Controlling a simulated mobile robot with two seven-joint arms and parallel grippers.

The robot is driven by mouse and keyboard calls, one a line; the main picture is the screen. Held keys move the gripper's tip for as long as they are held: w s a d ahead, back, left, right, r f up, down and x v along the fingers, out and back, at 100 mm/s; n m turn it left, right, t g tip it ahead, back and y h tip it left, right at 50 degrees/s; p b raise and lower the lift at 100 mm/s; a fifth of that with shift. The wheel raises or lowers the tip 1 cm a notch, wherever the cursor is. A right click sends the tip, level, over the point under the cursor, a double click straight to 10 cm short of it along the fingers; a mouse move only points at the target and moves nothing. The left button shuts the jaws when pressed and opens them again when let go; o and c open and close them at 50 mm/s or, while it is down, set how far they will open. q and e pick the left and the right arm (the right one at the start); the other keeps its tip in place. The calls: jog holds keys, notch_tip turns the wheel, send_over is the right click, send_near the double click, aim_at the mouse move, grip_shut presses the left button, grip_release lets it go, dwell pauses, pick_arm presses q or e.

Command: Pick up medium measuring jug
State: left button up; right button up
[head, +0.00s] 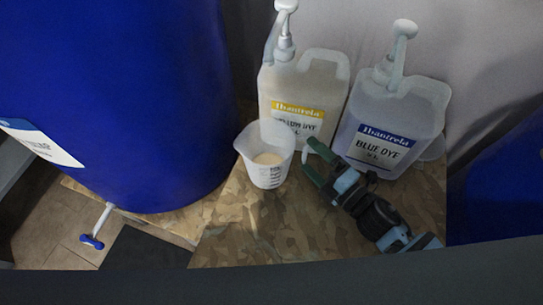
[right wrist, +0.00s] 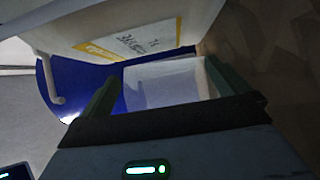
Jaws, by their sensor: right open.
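A translucent white measuring jug (head: 265,160) with dark graduation marks stands upright on the wooden board, with some pale cream content inside. Its size class cannot be told from these views. My right gripper (head: 308,158) is open just right of the jug, with its fingers pointing toward the jug's handle side. In the right wrist view the pale jug (right wrist: 165,85) shows ahead, between the two green fingers of my right gripper (right wrist: 162,88). I cannot tell whether the fingers touch it. My left gripper is not in view.
A yellow dye bottle (head: 318,85) with a pump stands close behind the jug. A blue dye bottle (head: 395,115) with a pump stands behind my right gripper. A large blue drum (head: 120,100) rises at left. The wooden board (head: 250,225) is bare in front.

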jog(key=x, duration=0.5)
jog(key=c, duration=1.1)
jog(key=shift+r, duration=0.15)
jog(key=shift+r+p, duration=0.5)
jog(key=shift+r, duration=0.8)
send_near(276, 167)
jog(key=x, duration=0.4)
jog(key=shift+w+f, duration=0.1)
jog(key=shift+f, duration=0.05)
jog(key=shift+s+a+r, duration=0.1)
jog(key=shift+s+a, duration=0.1)
jog(key=shift+s, duration=0.65)
jog(key=shift+s+a+r, duration=0.1)
jog(key=shift+s+a, duration=0.05)
jog(key=shift+s, duration=0.7)
